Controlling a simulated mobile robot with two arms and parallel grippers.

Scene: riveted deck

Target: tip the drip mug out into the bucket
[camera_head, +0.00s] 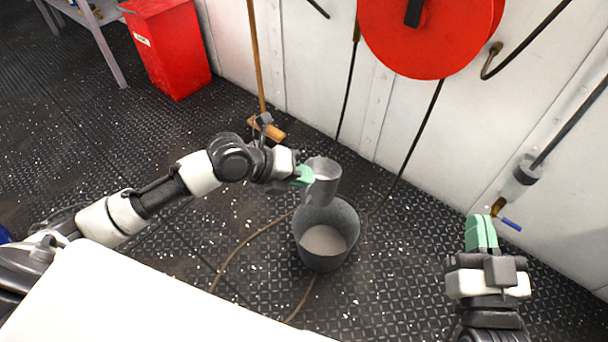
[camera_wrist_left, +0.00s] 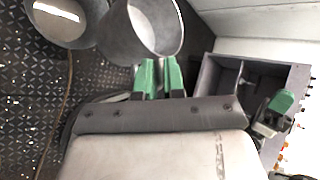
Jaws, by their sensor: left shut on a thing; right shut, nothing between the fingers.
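The drip mug (camera_head: 325,190) is a grey metal cup above the back part of the dark grey bucket (camera_head: 346,218). Its mouth faces mostly upward, and something pale shows inside. My left gripper (camera_head: 304,175) is shut on the mug's left side; the mug (camera_wrist_left: 174,25) also shows at the fingertips (camera_wrist_left: 160,75) in the left wrist view. The bucket stands on the deck with a pale grey surface inside; I cannot tell whether that is liquid or its floor. My right gripper (camera_head: 481,230) is shut and empty at the right, close to a tap with a blue lever (camera_head: 510,224).
A red hose reel (camera_head: 425,35) hangs on the white wall. A broom (camera_head: 257,60) leans behind my left arm, and a red bin (camera_head: 168,55) stands at the back left. A brown hose (camera_head: 235,255) lies on the deck left of the bucket.

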